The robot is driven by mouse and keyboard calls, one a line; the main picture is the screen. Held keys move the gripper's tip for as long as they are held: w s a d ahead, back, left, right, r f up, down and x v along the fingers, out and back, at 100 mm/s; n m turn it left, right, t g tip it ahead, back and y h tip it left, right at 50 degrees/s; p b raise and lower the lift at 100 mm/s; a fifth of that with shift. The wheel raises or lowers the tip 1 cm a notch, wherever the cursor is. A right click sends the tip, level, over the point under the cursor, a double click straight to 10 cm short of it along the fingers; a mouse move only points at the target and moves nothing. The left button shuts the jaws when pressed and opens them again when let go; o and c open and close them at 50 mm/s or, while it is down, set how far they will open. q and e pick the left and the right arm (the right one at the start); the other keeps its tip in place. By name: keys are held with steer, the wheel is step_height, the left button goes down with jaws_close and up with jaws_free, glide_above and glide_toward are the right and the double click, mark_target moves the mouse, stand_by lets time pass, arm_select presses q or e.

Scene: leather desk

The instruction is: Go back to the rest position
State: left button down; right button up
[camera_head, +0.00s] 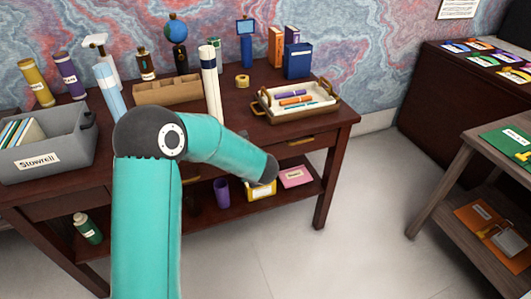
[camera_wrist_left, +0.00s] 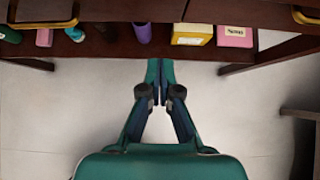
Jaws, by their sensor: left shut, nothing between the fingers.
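My left gripper (camera_wrist_left: 160,76) shows in the left wrist view with its two fingers together and nothing between them. It points toward the lower shelf of the desk, above bare floor. In the head view my teal left arm rises from the bottom, bends at a dark elbow joint, and reaches right across the desk's front. The gripper itself is hidden there behind the forearm's end. My right gripper shows in neither view.
The dark wooden desk (camera_head: 262,127) carries a grey bin (camera_head: 75,150), a cardboard organizer and a tray (camera_head: 325,107) of markers. Its lower shelf holds a purple cup (camera_wrist_left: 143,33), a yellow box (camera_wrist_left: 192,34) and a pink box (camera_wrist_left: 235,36). Floor (camera_head: 350,235) is clear to the right.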

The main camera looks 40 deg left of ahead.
arm_select(q)
steer(key=shift+d+r, duration=0.1)
steer(key=shift+r, duration=0.1)
steer(key=s+d+f+n+g+h+p, duration=0.35)
steer(key=s+d+f, duration=0.35)
steer(key=s+d, duration=0.25)
steer(key=s+d+f+n+g+h+p, duration=0.2)
steer(key=s+d+f+g+h+p, duration=0.15)
steer(key=s+d+f, duration=0.5)
steer(key=s+d+r+n+h, duration=0.1)
steer(key=s+d+n+h, duration=0.25)
steer(key=d+n, duration=0.2)
steer(key=s+d+r+n+h, duration=0.1)
steer(key=s+d+n+h, duration=0.1)
steer(key=s+d+n, duration=0.4)
steer(key=w+d+f+n+t, duration=0.1)
steer(key=w+n+t, duration=0.1)
steer(key=w+n, duration=0.3)
steer(key=n+y, duration=0.1)
steer(key=n, duration=0.3)
steer(key=shift+w+d+f+t+p, duration=0.2)
steer(key=shift+w+f+t+p, duration=0.05)
steer(key=shift+w+t+p, duration=0.15)
